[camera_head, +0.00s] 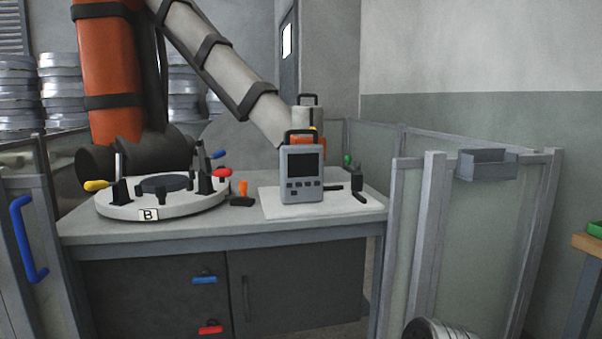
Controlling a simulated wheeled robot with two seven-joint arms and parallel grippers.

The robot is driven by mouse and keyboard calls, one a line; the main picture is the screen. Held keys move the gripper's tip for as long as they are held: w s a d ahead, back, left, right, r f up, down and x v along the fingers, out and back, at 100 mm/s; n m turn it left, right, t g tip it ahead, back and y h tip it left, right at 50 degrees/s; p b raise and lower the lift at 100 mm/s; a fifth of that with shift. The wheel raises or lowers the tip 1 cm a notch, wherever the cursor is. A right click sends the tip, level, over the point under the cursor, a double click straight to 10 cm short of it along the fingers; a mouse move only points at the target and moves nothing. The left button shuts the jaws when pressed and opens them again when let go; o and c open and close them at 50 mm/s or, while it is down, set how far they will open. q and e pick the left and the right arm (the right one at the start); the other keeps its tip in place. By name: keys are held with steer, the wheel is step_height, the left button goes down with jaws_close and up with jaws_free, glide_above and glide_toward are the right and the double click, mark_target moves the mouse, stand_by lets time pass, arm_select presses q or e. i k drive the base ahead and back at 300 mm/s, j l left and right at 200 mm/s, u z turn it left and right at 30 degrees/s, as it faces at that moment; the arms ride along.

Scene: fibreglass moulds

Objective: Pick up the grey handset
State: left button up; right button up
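The grey handset (301,194) stands upright on a white sheet (270,205) on the workbench. It has a dark screen, several small buttons below it and a black handle on top. Its front faces me. Neither of my grippers shows in the head view, so nothing of mine is seen near the handset.
Left of the handset is a round fixture (125,207) marked B, with coloured clamp handles. Behind stands an orange and white object (311,120). A large orange arm (108,75) rises at the back. Glazed panels (470,220) flank the bench (200,232).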

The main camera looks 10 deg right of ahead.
mark_target(302, 166)
steer(key=i+l+z, duration=0.1)
steer(key=z, duration=0.35)
steer(key=i+z, duration=0.4)
steer(key=k+j, duration=0.05)
steer(key=k, duration=0.05)
